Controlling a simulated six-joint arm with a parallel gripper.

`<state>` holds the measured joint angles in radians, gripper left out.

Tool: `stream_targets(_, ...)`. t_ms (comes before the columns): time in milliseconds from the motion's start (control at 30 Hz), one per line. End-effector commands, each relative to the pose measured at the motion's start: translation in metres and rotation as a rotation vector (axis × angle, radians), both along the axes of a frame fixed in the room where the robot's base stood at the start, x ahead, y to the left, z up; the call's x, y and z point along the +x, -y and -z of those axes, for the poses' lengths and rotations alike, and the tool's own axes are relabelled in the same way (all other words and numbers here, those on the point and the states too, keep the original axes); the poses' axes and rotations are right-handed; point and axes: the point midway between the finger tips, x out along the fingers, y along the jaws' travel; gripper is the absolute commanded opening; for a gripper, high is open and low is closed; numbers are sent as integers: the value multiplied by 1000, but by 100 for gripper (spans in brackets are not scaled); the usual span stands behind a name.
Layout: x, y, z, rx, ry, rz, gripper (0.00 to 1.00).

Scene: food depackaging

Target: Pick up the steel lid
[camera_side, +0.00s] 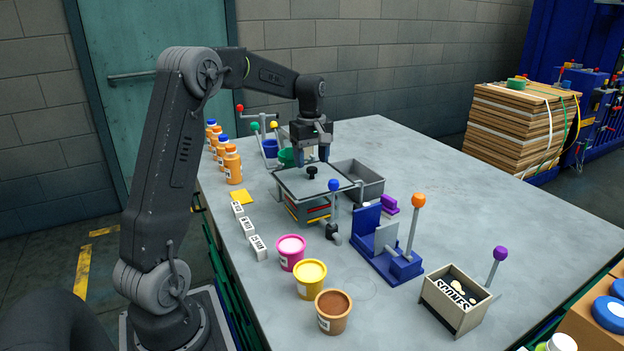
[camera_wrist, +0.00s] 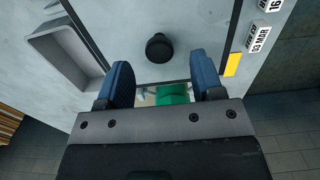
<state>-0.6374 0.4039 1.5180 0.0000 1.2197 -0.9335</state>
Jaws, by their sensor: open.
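The steel lid (camera_side: 300,184) is a flat grey plate with a black knob (camera_side: 312,171) near its middle. It lies on top of a box-like holder with coloured layers (camera_side: 308,212) showing at its front. In the wrist view the lid (camera_wrist: 195,38) fills the upper middle, and its knob (camera_wrist: 159,47) stands beyond the fingertips. My gripper (camera_side: 313,160) points down just above and behind the knob. Its two blue fingers are apart with nothing between them, and in the wrist view the gripper (camera_wrist: 162,72) is short of the knob.
A grey tray (camera_side: 372,180) stands right of the lid. Ball-topped levers stand close by, the blue one (camera_side: 334,186) at the lid's front edge. A blue fixture (camera_side: 385,250) stands front right. The table's far right is clear.

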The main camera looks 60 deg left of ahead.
Motion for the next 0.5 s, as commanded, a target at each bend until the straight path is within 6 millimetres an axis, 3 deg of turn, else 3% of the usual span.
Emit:
stream_targets(200,0,4,30,-1,0,1,61)
stream_targets(500,0,4,36,1,2,1,61)
